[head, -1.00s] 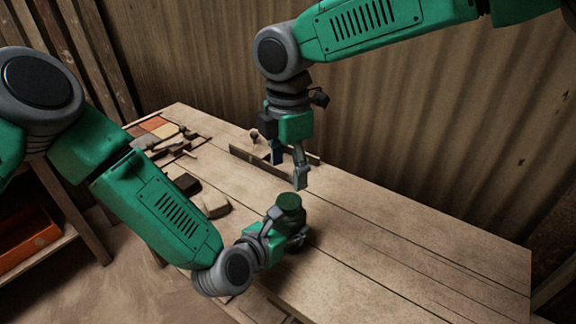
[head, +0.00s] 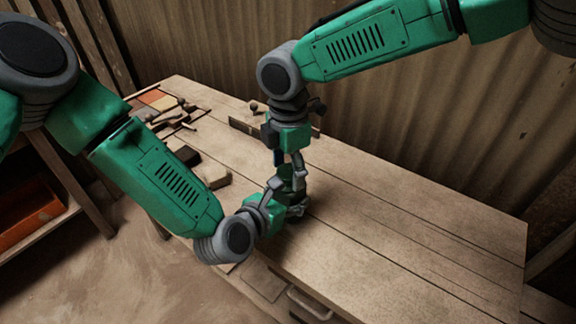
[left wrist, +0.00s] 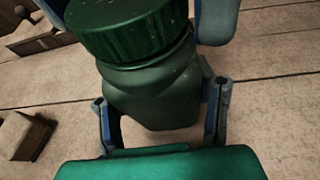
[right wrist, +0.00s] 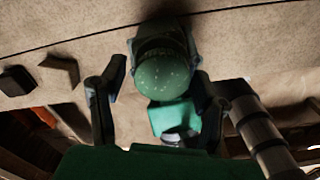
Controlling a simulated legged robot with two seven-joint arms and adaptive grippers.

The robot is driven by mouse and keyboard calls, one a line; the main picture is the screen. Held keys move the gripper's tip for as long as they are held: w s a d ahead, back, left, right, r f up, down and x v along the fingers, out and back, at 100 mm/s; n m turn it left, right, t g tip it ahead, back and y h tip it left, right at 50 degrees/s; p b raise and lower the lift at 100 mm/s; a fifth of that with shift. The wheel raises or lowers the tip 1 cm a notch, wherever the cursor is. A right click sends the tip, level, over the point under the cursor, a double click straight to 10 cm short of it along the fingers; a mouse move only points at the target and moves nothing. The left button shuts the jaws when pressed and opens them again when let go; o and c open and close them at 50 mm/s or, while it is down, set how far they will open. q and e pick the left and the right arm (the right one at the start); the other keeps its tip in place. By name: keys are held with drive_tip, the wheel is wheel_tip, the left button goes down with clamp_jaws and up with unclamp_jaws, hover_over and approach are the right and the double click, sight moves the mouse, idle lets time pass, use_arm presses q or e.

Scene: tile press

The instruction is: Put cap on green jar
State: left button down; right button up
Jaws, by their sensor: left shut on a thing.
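The green jar (left wrist: 150,92) stands upright on the table in the left wrist view. Its ribbed green cap (left wrist: 125,28) sits on top of it; I cannot tell how tightly. My left gripper (head: 290,205) is shut around the jar, low on the table. My right gripper (head: 289,168) points down right over the jar, which it partly hides in the head view. In the right wrist view its fingers are apart, one on each side of the cap (right wrist: 165,78), with gaps visible between them and the cap.
The wooden table (head: 410,210) is clear to the right of the jar. Several brown blocks and tools (head: 180,118) lie at its far left. A corrugated wall (head: 450,110) stands behind the table.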

drive_tip(key=c, duration=0.9)
drive_tip(key=m, duration=1.2)
use_arm(q)
drive_tip(key=shift+s, duration=0.1)
use_arm(e)
drive_tip(key=m, duration=0.2)
drive_tip(key=shift+a+m, duration=0.1)
drive_tip(key=shift+m, duration=0.3)
drive_tip(key=o, duration=1.2)
drive_tip(key=shift+o, duration=0.5)
